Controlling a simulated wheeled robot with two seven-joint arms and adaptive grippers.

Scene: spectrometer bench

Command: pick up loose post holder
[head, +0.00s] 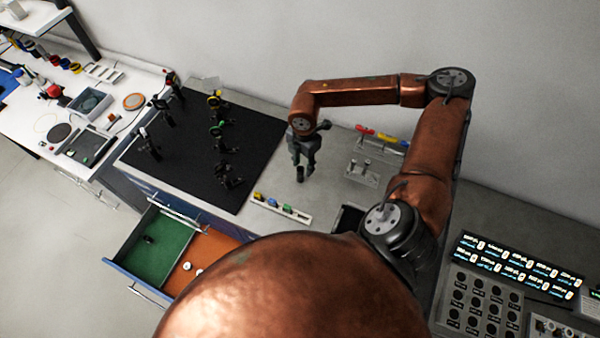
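My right gripper (304,168) points down over the grey bench, just right of the black breadboard. Its fingers are small and dark here, and I cannot tell whether they are open or shut or hold anything. I cannot clearly pick out the loose post holder. A small dark piece (148,239) lies in the green part of the open drawer (122,270). Several dark post-mounted parts stand on the breadboard (190,130), among them a low one (229,182) near its front right. My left gripper is not in view.
A white strip with coloured pieces (283,208) lies at the bench front. A grey holder block (362,172) and coloured-handled tools (382,137) are right of the gripper. A control panel (480,305) is at lower right. My copper arm hides part of the bench front.

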